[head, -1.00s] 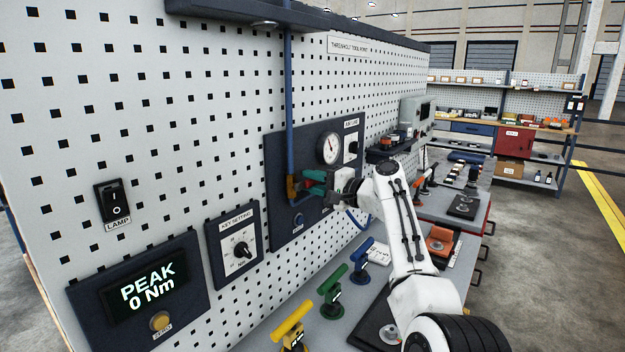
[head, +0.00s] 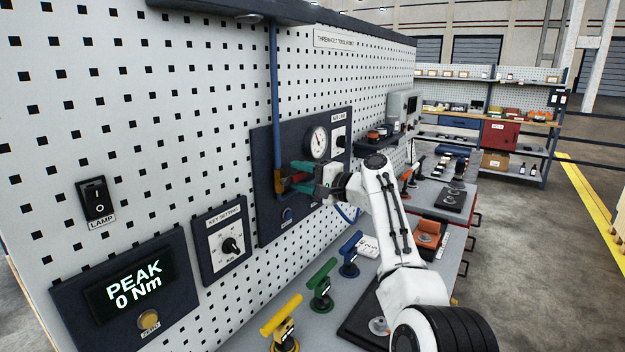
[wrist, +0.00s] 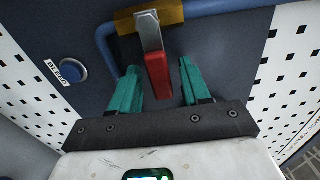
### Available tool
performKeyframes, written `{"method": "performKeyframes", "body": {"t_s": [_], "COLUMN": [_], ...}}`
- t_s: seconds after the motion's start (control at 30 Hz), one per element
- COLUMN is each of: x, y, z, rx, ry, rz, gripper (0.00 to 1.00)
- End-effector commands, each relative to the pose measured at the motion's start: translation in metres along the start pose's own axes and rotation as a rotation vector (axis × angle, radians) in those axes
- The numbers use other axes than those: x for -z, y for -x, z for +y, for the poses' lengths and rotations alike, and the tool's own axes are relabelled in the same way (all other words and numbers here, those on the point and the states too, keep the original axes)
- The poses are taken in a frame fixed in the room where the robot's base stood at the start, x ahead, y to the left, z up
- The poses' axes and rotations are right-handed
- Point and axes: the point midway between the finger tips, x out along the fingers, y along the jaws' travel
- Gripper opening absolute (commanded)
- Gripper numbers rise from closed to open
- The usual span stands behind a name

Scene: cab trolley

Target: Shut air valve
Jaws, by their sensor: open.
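The air valve has a brass body (wrist: 150,18) on a blue pipe, with a metal lever ending in a red grip (wrist: 158,75). In the head view the brass body (head: 281,182) sits low on the dark air panel (head: 262,150). My gripper (wrist: 159,70) is open, with one green finger on each side of the red grip and a gap on both sides. The lever points from the brass body toward my palm in the wrist view. In the head view my gripper (head: 300,178) is at the valve, and its fingers partly hide the lever.
A pressure gauge (head: 318,142) is above the valve. A blue bleed button (wrist: 73,70) is beside it. Yellow (head: 283,325), green (head: 321,285) and blue (head: 350,254) T-handled tools stand on the bench below. The pegboard is close behind the panel.

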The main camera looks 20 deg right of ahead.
Motion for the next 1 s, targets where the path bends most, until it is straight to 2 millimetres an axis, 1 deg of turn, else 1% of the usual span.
{"method": "performKeyframes", "body": {"t_s": [0.17,0.27,0.5,0.7,0.83,1.0], "x": [0.000,0.000,0.001,0.001,0.001,0.001], "y": [0.013,0.025,0.064,0.093,0.103,0.107], "z": [0.002,0.002,0.003,0.002,0.002,0.001], "rx": [0.001,0.000,0.001,0.000,0.000,0.000], "ry": [0.001,0.001,0.000,0.001,-0.001,-0.001], "rz": [0.000,0.001,0.003,0.003,0.002,0.002], "gripper": [0.47,0.47,0.47,0.47,0.47,0.47]}}
